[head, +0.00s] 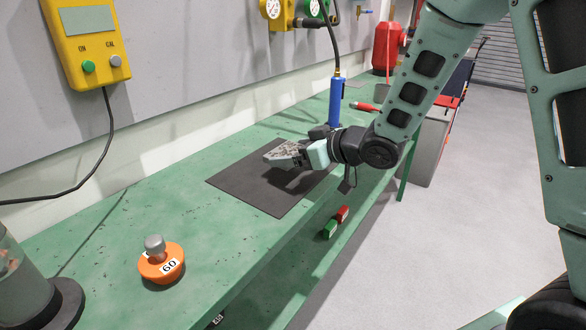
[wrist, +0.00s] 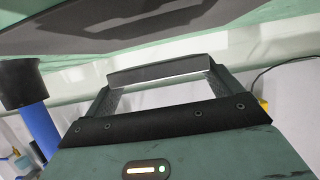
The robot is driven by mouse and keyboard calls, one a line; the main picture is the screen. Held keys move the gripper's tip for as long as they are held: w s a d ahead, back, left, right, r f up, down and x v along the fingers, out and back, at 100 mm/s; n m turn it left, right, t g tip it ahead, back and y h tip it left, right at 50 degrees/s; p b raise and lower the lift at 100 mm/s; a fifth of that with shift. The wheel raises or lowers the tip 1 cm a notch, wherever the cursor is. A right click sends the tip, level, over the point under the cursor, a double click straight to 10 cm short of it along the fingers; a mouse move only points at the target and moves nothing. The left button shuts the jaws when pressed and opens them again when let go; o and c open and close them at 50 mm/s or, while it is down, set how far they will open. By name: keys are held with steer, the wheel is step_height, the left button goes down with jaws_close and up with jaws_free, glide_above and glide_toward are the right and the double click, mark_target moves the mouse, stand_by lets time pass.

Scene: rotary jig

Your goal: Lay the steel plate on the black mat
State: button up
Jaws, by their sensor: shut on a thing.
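The black mat (head: 250,187) lies flat on the green bench; in the wrist view, which looks upside down, it is the dark surface (wrist: 150,38) at the top. My gripper (head: 284,154) reaches in from the right, low over the far part of the mat, with a shadow beneath it. In the wrist view my gripper (wrist: 157,84) is shut on the steel plate (wrist: 155,69), a flat grey piece seen nearly edge-on between the fingers. The plate looks a little apart from the mat. In the head view I cannot clearly separate plate from fingers.
A blue cylinder (head: 335,102) with a hose stands just behind my gripper. An orange weight-like block (head: 161,268) marked 60 sits on the near bench. A red and green object (head: 336,222) lies below the bench edge. The bench between mat and orange block is clear.

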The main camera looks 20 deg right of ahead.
mark_target(296, 175)
steer(key=shift+f, duration=1.85)
steer(key=shift+b, duration=0.3)
steer(key=shift+f, duration=0.2)
steer(key=o, duration=1.1)
steer(key=shift+o, duration=0.2)
steer(key=shift+r, duration=0.1)
